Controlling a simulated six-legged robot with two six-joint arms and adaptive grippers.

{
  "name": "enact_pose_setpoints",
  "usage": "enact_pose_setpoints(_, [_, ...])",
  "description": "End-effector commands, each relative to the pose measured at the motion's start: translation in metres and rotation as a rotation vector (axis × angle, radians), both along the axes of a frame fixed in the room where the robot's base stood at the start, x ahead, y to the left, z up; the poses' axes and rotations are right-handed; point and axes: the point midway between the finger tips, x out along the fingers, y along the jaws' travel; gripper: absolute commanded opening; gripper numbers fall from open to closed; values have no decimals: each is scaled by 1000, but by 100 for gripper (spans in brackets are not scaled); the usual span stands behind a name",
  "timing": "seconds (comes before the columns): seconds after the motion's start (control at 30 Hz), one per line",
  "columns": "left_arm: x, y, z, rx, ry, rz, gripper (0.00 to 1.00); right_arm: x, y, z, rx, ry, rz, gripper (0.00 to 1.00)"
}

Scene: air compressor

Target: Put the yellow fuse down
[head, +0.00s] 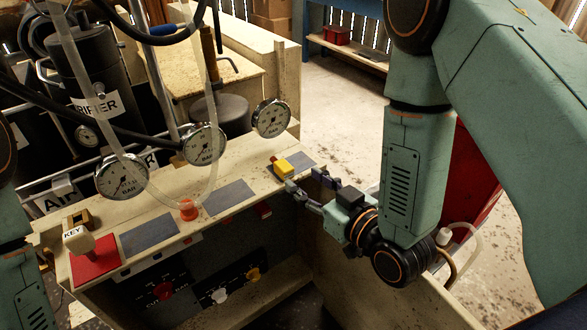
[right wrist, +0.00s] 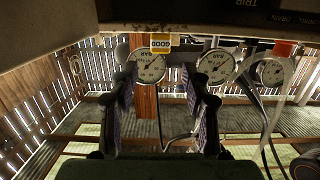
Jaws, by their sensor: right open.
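The yellow fuse (head: 287,168) rests on the rightmost grey pad (head: 304,160) of the beige console ledge. In the right wrist view a yellow and white block marked GOOD (right wrist: 160,42), seen upside down, shows beyond the fingertips and between their lines. My right gripper (head: 305,180) is open and empty, at the front edge of the ledge beside the fuse. Its two fingers are spread apart in the right wrist view (right wrist: 165,85), with a gap to the block. Part of my left arm shows at the left edge, but its gripper is out of view.
Two more grey pads (head: 228,197) (head: 147,235) lie along the ledge. A block marked KEY (head: 77,238) stands by a red pad (head: 95,264). Several gauges (head: 271,118) and a clear hose hang over the ledge. A red object (head: 470,180) stands behind my right arm.

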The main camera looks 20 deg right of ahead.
Motion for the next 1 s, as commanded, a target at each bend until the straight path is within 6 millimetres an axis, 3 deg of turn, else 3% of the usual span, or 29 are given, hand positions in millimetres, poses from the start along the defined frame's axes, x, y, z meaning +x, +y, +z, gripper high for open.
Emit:
enact_pose_setpoints(0.1, [0, 0, 3, 0, 0, 0, 0, -19, -8, 3, 3, 4, -5, 48])
enact_pose_setpoints(0.3, [0, 0, 5, 0, 0, 0, 0, -36, -13, 5, 1, 2, -1, 48])
enact_pose_setpoints(0.67, [0, 0, 5, 0, 0, 0, 0, -42, -14, 3, -4, 10, 1, 48])
enact_pose_setpoints(0.77, [0, 0, 5, 0, 0, 0, 0, -49, -15, -19, -23, 101, -1, 48])
enact_pose_setpoints(0.87, [0, 0, 5, 0, 0, 0, 0, -69, -18, -67, -63, 302, -15, 48])
enact_pose_setpoints(1.0, [0, 0, 5, 0, 0, 0, 0, -124, -32, -140, -121, 664, -72, 48])
